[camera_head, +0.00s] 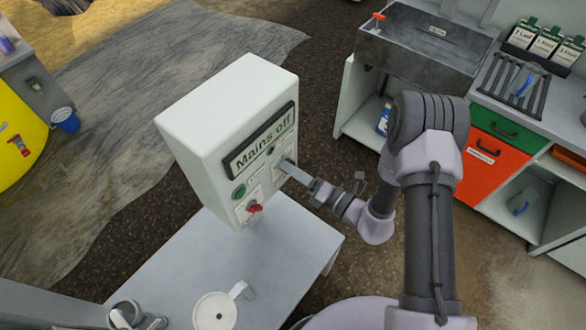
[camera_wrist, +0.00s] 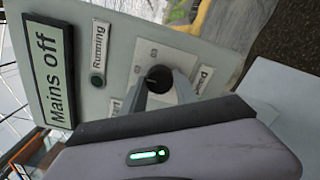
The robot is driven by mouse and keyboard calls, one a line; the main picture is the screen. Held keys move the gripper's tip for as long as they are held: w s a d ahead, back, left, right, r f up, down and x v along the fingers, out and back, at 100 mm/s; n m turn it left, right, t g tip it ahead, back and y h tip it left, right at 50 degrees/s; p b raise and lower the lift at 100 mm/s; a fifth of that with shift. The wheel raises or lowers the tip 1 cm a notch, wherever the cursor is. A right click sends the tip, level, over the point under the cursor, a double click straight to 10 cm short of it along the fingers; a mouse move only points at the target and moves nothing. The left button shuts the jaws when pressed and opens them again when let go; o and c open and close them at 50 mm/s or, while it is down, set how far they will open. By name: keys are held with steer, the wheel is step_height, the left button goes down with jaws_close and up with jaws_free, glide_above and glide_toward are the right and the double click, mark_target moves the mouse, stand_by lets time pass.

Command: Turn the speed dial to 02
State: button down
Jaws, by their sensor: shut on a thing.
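The speed dial (camera_wrist: 158,77) is a black round knob on a pale plate in the wrist view. In the head view my gripper (camera_head: 288,168) reaches the front of the white control box (camera_head: 205,125) from the right and hides the dial. The box's display (camera_head: 263,141) reads "Mains off"; it also shows in the wrist view (camera_wrist: 48,70).
A grey table (camera_head: 270,250) below holds a white round lidded thing (camera_head: 215,311). A sink (camera_head: 425,45) and cabinets stand at the right.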

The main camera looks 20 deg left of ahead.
steer(key=c, duration=0.9)
jaws_free()
steer(key=shift+c, duration=0.2)
steer(key=shift+d, duration=0.1)
steer(key=p+v, duration=0.2)
steer(key=v, duration=1.5)
steer(key=shift+d, duration=0.1)
